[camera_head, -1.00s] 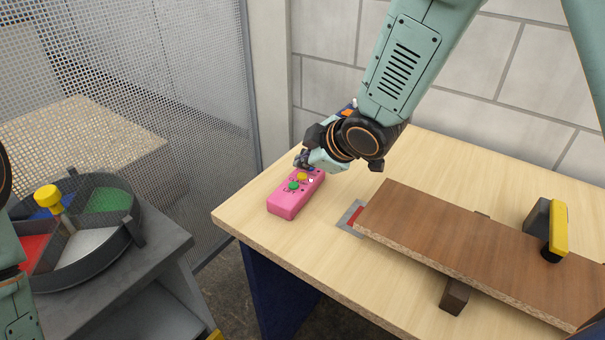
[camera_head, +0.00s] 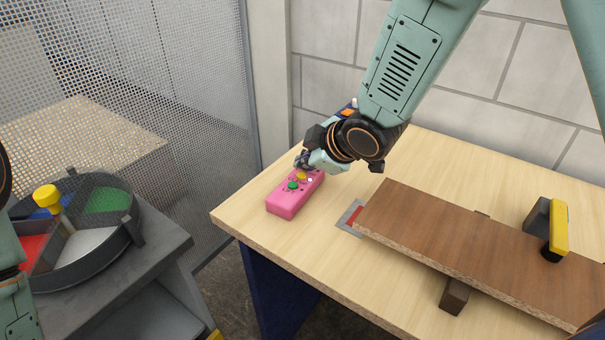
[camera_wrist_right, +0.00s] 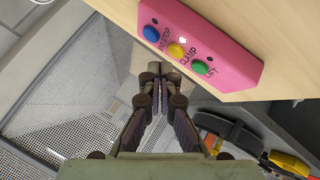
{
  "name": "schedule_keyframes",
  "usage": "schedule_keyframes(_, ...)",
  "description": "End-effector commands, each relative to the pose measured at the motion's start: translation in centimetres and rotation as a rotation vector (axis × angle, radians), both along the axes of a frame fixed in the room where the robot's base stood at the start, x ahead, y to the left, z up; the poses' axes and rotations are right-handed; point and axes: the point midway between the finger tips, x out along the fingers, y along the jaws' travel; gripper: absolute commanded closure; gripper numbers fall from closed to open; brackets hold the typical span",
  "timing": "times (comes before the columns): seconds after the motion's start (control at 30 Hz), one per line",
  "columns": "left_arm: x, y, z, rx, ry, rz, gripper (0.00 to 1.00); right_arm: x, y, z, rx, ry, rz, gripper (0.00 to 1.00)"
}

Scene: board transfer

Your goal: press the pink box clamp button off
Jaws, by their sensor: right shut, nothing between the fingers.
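The pink button box (camera_head: 287,205) lies on the wooden table near its left edge. The wrist view shows the box (camera_wrist_right: 228,55) at upper right, with a blue button (camera_wrist_right: 151,33), a yellow button (camera_wrist_right: 176,51) beside the word CLAMP, and a green button (camera_wrist_right: 200,69). A small white spot (camera_wrist_right: 183,40) shows near the yellow one. My right gripper (camera_head: 302,160) is shut and empty at the box's far end; in the wrist view its fingertips (camera_wrist_right: 154,72) appear just off the box's edge beside the buttons. I cannot tell whether they touch it. My left gripper is out of view.
A brown board (camera_head: 470,240) lies on the table to the right, with a yellow-handled black clamp (camera_head: 558,230) on it. A round divided tray (camera_head: 128,240) stands on a grey stand at left. A mesh fence (camera_head: 200,90) rises behind.

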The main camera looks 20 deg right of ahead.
Motion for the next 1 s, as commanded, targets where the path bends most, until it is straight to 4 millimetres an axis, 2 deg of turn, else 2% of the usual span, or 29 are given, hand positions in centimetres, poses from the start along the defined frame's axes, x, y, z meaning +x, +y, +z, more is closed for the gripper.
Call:
schedule_keyframes(0.13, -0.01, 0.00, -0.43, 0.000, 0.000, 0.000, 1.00, -0.12, -0.04, -0.61, 0.001, 0.001, 0.000, 1.00)
schedule_keyframes(1.0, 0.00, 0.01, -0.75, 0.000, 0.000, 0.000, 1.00, -0.12, -0.03, -1.09, 0.000, 0.001, 0.001, 1.00)
